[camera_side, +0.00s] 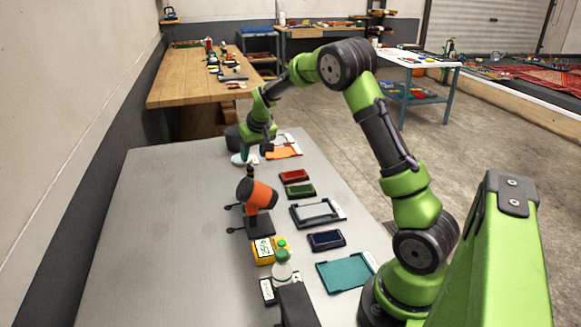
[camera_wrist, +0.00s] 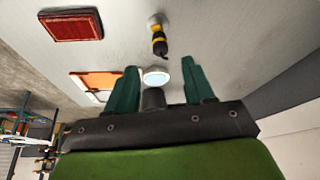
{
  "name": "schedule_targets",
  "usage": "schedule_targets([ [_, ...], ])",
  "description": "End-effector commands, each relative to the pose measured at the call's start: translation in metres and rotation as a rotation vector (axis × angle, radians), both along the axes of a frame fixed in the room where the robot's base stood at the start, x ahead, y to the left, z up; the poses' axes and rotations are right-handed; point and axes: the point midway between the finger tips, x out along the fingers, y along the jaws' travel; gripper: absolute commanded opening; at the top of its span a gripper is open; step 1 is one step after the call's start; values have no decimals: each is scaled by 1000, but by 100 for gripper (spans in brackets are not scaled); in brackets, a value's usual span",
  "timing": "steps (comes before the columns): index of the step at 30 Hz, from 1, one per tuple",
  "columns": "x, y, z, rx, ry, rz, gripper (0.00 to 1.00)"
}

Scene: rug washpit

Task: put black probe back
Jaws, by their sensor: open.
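No item can be surely told as the black probe. A small upright black and yellow piece (camera_wrist: 159,42) stands on a pale round base in the wrist view; in the side view a dark upright piece (camera_side: 250,172) shows behind the orange and black device (camera_side: 260,195) on its black stand. Thin black rods stick out left of that stand. My gripper (camera_wrist: 160,66) is open at the far end of the table, its green fingers apart. A white-blue disc (camera_wrist: 155,77) and a dark stub (camera_wrist: 153,98) show between the fingers. In the side view my gripper (camera_side: 254,152) is partly hidden.
On the grey table (camera_side: 165,235) lie red (camera_wrist: 72,25), green (camera_side: 299,190) and blue (camera_side: 326,240) pads, an orange card (camera_side: 283,152), a grey frame (camera_side: 317,212), a teal tray (camera_side: 345,272), a yellow box (camera_side: 264,252) and a bottle (camera_side: 282,270). The left side is clear.

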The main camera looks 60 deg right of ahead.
Motion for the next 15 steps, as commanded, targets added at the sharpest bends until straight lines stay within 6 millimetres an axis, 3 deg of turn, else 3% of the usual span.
schedule_targets([
  [5, -6, 7, 17, 4, -7, 3, 53],
  [8, -15, 27, 37, 28, -32, 11, 53],
  [11, -33, 62, 70, 70, -77, 28, 53],
  [15, -78, 122, 112, 141, -139, 68, 53],
])
